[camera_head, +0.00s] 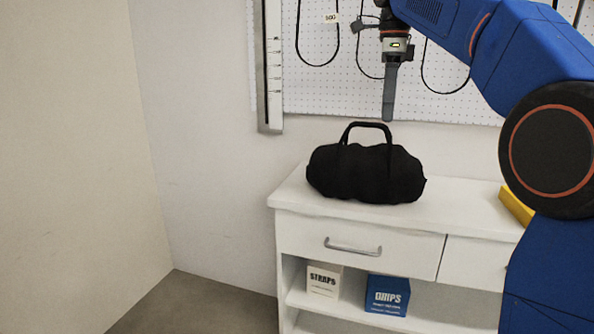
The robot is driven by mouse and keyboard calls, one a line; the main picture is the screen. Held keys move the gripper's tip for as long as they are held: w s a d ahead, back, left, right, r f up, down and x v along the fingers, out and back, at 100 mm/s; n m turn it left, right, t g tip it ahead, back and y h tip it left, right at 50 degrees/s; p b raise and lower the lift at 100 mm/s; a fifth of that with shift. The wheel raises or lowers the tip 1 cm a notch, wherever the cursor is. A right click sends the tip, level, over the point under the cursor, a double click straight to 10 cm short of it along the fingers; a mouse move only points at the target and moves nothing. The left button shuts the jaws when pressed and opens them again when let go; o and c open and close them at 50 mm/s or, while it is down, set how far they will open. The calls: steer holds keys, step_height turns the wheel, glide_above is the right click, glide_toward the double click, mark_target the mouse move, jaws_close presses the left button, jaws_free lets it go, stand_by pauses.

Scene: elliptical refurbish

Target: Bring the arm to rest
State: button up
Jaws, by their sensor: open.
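My gripper (389,108) hangs from my blue arm at the upper middle of the head view, pointing down. It is open and holds nothing that I can see; its fingers line up, so the gap between them is hard to see. In the picture its tips are just above the handle of a black duffel bag (365,178), apart from it. The bag sits upright on the white cabinet top (455,211). My arm fills the right side of the view and hides what is behind it.
A white perforated board (300,85) with several black loops (337,62) hangs on the wall behind. A yellow object (514,205) lies on the cabinet's right, partly hidden. A white box (323,281) and a blue box (387,294) stand on the shelf below. The left floor is clear.

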steer(key=s+d+f+n+t, duration=0.2)
steer(key=s+f+n, duration=0.8)
steer(key=s+f, duration=0.6)
steer(key=s+d+f+n+t, duration=0.2)
steer(key=s+d+f+n, duration=0.3)
steer(key=s+f+n, duration=0.6)
steer(key=s+f, duration=0.5)
steer(key=f, duration=0.6)
steer(key=shift+s+d+t, duration=0.25)
steer(key=shift+s+t, duration=0.05)
